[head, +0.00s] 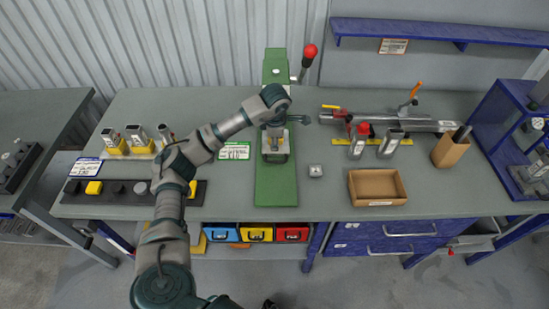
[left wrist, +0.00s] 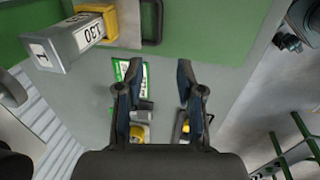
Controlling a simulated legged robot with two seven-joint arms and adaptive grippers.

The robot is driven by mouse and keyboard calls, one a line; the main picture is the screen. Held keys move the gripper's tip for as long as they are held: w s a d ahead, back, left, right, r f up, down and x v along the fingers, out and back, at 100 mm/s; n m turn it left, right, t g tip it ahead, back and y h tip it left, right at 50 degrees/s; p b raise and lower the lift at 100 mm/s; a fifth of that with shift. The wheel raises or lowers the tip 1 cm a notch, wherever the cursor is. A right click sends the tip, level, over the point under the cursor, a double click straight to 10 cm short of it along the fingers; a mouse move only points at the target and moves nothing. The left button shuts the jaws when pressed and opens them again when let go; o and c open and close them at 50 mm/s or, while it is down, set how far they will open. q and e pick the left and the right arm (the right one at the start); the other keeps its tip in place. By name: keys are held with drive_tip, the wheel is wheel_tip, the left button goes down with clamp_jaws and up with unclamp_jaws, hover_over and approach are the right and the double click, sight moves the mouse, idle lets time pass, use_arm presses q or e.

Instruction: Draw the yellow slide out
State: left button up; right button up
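A small slide with a yellow collar (left wrist: 108,20) and a black U-shaped handle (head: 276,158) sits on the green press base (head: 276,188). A grey block marked L30 (left wrist: 72,42) stands in the collar. The handle also shows at the top of the left wrist view (left wrist: 152,22). My left gripper (head: 275,128) hangs over the press, its fingers hard to make out in the head view. The left wrist view shows the fingers (left wrist: 158,85) apart with nothing between them, clear of the handle. My right gripper is not in view.
A red-knobbed lever (head: 309,52) rises behind the press. A green-and-white card (head: 235,151) lies left of it. Blue, yellow (head: 256,234) and red bins are under the bench.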

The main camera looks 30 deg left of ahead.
use_arm(q)
approach(274, 161)
drive_tip(key=f, duration=0.3)
drive_tip(key=a+f, duration=0.1)
drive_tip(key=f, duration=0.1)
drive_tip(key=w+f, duration=0.1)
drive_tip(key=f, duration=0.1)
drive_tip(key=shift+w+a+f, duration=0.1)
drive_tip(key=shift+a+f, duration=0.05)
drive_tip(key=shift+a, duration=0.15)
drive_tip(key=shift+f, duration=0.3)
drive_tip(key=shift+w+d+f, duration=0.15)
drive_tip(key=shift+d, duration=0.5)
drive_tip(key=c, duration=0.7)
drive_tip(key=shift+a, duration=0.15)
clamp_jaws()
drive_tip(key=shift+a, duration=0.15)
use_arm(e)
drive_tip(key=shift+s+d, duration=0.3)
